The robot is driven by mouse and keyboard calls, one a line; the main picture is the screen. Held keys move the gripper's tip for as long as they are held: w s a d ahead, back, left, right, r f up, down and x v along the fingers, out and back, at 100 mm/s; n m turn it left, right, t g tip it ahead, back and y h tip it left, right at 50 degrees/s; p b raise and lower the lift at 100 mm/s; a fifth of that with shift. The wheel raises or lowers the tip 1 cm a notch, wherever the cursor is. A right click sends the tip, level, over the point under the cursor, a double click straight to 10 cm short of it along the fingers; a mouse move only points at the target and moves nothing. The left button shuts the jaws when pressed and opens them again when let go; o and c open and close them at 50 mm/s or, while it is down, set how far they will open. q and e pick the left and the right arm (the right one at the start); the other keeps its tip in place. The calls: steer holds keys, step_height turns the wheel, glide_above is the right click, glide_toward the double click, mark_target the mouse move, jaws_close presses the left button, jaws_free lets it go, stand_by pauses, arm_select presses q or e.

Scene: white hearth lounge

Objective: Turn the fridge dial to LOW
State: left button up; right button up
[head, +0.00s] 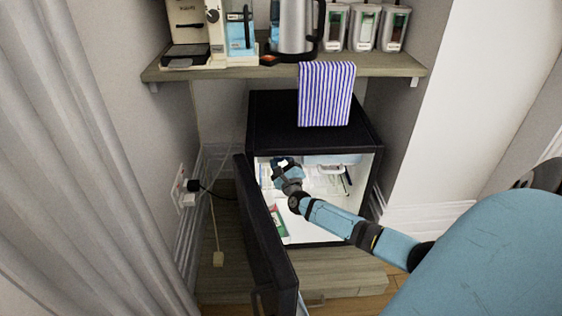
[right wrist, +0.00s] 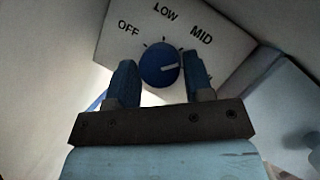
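The fridge (head: 315,125) stands under the shelf with its dark door (head: 265,240) swung open to the left. The dial (right wrist: 159,66) is a round blue knob on a white plate (right wrist: 120,45) in the right wrist view. OFF, LOW and MID are readable around it. Its white pointer mark points right, clockwise past MID; the lettering there is hidden by a finger. My right gripper (right wrist: 160,80) is inside the fridge, also seen in the head view (head: 287,172). Its fingers are apart on either side of the knob; firm contact is not clear. My left gripper is out of view.
The shelf (head: 395,65) above holds a coffee machine (head: 187,30), a kettle (head: 296,25) and several canisters (head: 363,27). A striped cloth (head: 326,95) hangs over its edge. A plug and cable (head: 193,186) are left of the fridge. Walls stand close on both sides.

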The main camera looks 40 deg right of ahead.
steer(key=c, duration=0.4)
